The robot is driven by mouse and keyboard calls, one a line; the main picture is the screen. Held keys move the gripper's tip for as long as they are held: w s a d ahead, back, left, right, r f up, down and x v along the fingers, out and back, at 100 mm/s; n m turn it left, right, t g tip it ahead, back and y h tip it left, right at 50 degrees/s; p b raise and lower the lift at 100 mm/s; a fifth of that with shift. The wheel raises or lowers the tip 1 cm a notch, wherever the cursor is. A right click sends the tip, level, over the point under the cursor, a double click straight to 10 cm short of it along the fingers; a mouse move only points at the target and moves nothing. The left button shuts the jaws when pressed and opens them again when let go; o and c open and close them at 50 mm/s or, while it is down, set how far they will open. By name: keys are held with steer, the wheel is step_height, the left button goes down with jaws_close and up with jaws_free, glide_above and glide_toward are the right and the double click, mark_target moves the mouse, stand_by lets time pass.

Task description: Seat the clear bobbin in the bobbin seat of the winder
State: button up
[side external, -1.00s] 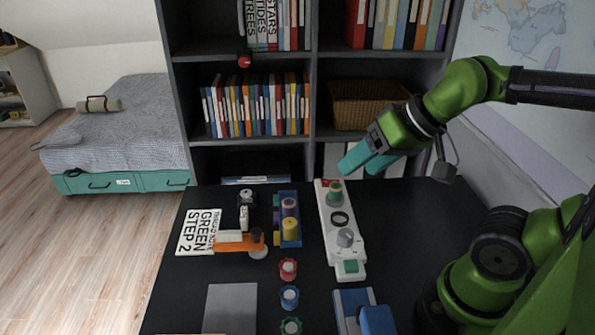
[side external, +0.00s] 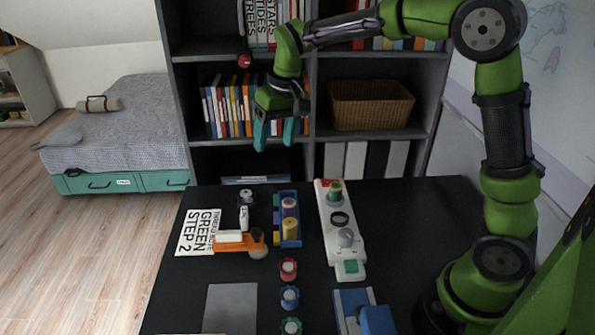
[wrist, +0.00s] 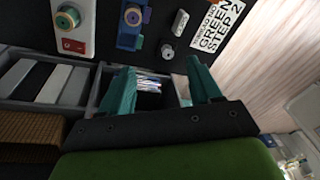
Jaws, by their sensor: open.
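The white winder (side external: 331,207) lies lengthwise on the black table, with a green spool (side external: 335,188) at its far end. A dark ring (side external: 340,219) on it may be the bobbin seat. A small grey-white round piece (side external: 246,196) at the far left of the table may be the clear bobbin; it also shows in the wrist view (wrist: 167,50), but I cannot be sure. My gripper (side external: 275,134) is open and empty, pointing down in front of the bookshelf, above and beyond the far table edge. Its teal fingers also show in the wrist view (wrist: 160,72).
A blue holder (side external: 279,231) with spools stands left of the winder. Red (side external: 288,268), blue (side external: 289,296) and green (side external: 291,326) bobbins stand in front. The bookshelf (side external: 312,165) stands close behind my gripper.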

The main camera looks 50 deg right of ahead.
steer(key=w+f+g+h, duration=0.15)
steer(key=w+f, duration=0.35)
steer(key=w, duration=0.5)
glide_above(246, 193)
steer(key=shift+n+g+y, duration=0.25)
steer(key=shift+n, duration=0.15)
steer(key=f, duration=0.8)
steer(key=shift+s+d, duration=0.2)
steer(key=shift+s, duration=0.1)
steer(key=shift+w+a+f, duration=0.1)
steer(key=shift+w+f, duration=0.05)
steer(key=shift+f, duration=1.45)
steer(key=shift+w+a+f, duration=0.1)
steer(key=shift+w+f, duration=0.05)
steer(key=shift+f, duration=1.4)
